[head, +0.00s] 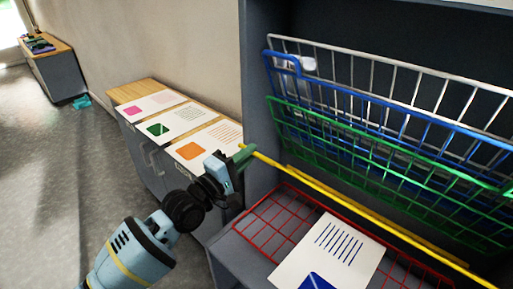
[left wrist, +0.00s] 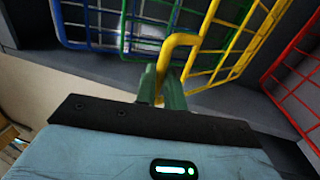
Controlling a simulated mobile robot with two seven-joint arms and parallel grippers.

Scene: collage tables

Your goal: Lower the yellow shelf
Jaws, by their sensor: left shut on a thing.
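The yellow shelf (head: 370,221) shows in the head view as a thin yellow edge running from my gripper down to the lower right. It looks nearly edge-on, between the green shelf above and the red shelf below. My left gripper (head: 243,154) is shut on the left end of its front bar. In the left wrist view, the green fingers (left wrist: 163,82) close around the bent end of the yellow wire shelf (left wrist: 236,47). The fingers partly hide the held bar. My right gripper is not in view.
Tilted green (head: 345,140), blue (head: 350,95) and white (head: 400,85) wire shelves stand above. A red wire shelf (head: 262,222) lies lower, with a paper sheet (head: 325,255) on it. A wood-topped cabinet (head: 140,88) with printed sheets stands left.

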